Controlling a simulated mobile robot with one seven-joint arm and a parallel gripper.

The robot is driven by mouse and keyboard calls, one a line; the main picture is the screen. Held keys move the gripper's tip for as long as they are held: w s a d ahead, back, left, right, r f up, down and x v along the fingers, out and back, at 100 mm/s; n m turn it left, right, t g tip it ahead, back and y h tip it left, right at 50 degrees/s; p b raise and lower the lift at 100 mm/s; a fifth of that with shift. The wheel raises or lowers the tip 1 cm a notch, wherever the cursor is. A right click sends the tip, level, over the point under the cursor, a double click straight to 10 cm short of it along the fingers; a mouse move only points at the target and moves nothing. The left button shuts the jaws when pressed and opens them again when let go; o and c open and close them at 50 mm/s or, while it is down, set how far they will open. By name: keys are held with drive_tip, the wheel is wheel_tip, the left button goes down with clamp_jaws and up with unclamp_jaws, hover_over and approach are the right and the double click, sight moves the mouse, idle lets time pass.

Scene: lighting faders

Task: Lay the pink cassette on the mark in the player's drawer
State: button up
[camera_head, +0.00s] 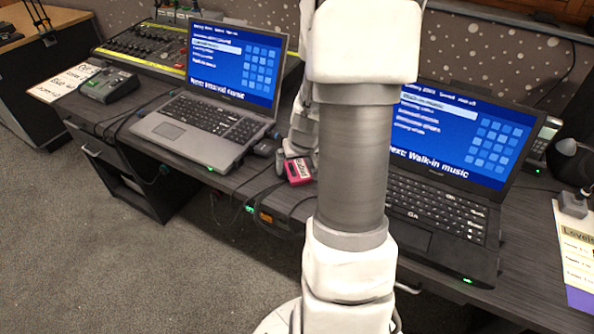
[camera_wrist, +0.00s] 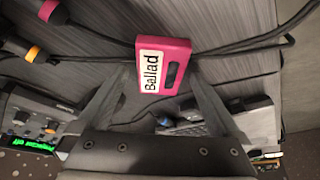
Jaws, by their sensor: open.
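The pink cassette (camera_head: 299,172) lies on the desk near its front edge, between the two laptops. In the wrist view the cassette (camera_wrist: 170,72) shows a white label reading "Ballad". My gripper (camera_wrist: 160,80) is open, with one finger to each side of the cassette; I cannot tell whether they touch it. In the head view my arm hides most of the gripper. I cannot clearly identify the player, its drawer or the mark in either view.
A silver laptop (camera_head: 205,120) stands left of the cassette and a black laptop (camera_head: 440,200) right of it. Dark cables (camera_wrist: 235,47) run beside the cassette. A mixing desk (camera_head: 145,48) and a small grey device (camera_head: 108,86) are further left. Floor in front is clear.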

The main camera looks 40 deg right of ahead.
drive_tip(key=shift+f, duration=0.2)
drive_tip(key=c, duration=1.5)
drive_tip(key=shift+c, duration=0.2)
drive_tip(key=shift+r, duration=0.25)
